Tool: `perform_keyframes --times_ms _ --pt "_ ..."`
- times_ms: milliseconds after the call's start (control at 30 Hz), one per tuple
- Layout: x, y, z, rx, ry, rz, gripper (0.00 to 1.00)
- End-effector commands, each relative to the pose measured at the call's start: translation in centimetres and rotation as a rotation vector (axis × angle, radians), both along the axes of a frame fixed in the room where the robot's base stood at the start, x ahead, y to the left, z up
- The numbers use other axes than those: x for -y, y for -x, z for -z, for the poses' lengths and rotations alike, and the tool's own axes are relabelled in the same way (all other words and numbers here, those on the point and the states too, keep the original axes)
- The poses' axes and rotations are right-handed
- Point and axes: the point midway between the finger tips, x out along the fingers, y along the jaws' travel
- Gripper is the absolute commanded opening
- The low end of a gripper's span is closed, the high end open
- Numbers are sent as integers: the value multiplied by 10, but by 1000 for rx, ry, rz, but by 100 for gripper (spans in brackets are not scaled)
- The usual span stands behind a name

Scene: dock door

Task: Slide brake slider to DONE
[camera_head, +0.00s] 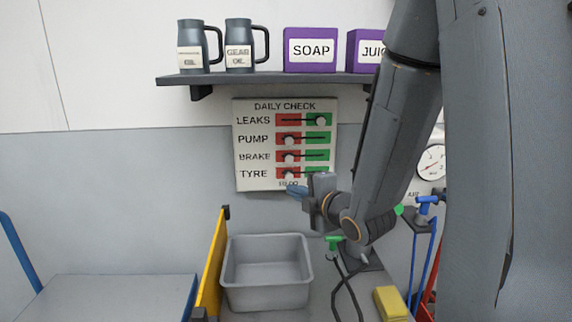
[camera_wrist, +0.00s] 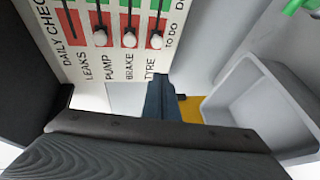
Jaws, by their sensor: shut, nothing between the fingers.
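The daily check board (camera_head: 243,181) hangs on the wall with labelled rows of sliders on red and green strips. The brake slider (camera_head: 289,157) has its round white knob on the red side, at the left; it also shows in the wrist view (camera_wrist: 129,40). The pump slider (camera_head: 289,139) and tyre slider (camera_head: 289,173) are on red too. The leaks slider (camera_head: 320,121) is on green, at the right. My gripper (camera_head: 294,191) is shut and empty, by the board's bottom edge, below the tyre knob. Its blue fingers (camera_wrist: 161,92) appear apart from the knobs in the wrist view.
A shelf (camera_head: 230,78) above the board holds two jugs (camera_head: 191,57) and purple boxes (camera_head: 310,63). Below are a grey bin (camera_head: 267,287), a yellow panel (camera_head: 211,270) and a green-topped valve (camera_head: 334,242). A gauge (camera_head: 431,162) is at the right.

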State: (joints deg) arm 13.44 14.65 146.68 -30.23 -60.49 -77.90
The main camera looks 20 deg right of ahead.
Motion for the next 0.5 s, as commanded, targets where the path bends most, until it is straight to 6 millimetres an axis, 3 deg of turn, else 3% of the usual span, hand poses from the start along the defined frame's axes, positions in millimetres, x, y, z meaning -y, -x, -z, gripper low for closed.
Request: perform_keyframes --times_ms 233,500 --pt "-7 1 -30 182 111 -83 0" --pt "-9 2 -37 223 136 -101 0"
